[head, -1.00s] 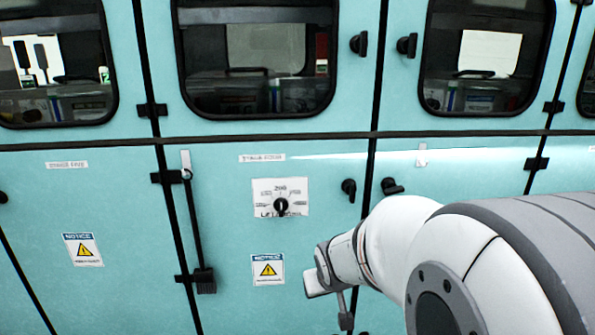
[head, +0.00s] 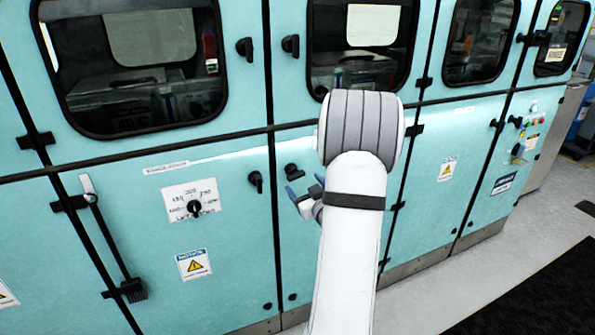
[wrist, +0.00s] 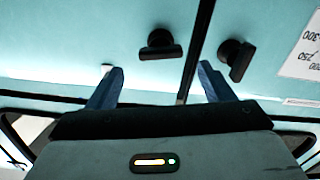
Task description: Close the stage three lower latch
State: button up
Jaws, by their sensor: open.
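Two black lower latches sit on either side of the seam between two teal doors. The left latch (head: 256,181) stands nearly upright; it also shows in the wrist view (wrist: 236,58). The right latch (head: 292,171) lies turned sideways and also shows in the wrist view (wrist: 160,43). I cannot read which one is stage three. My gripper (head: 304,186) is open and empty, its blue fingers just below and right of the right latch in the head view. In the wrist view my gripper (wrist: 158,72) points toward the doors, with the sideways latch between and beyond its fingertips.
A dial plate (head: 194,202) and a notice sticker (head: 194,264) are on the left door. Upper window latches (head: 290,45) sit above. Grey floor (head: 470,275) and a dark mat (head: 540,290) lie at right.

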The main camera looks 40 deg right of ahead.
aim_at(298, 176)
jog(key=x, duration=0.6)
jog(key=shift+w+p, duration=0.25)
jog(key=shift+p, duration=0.1)
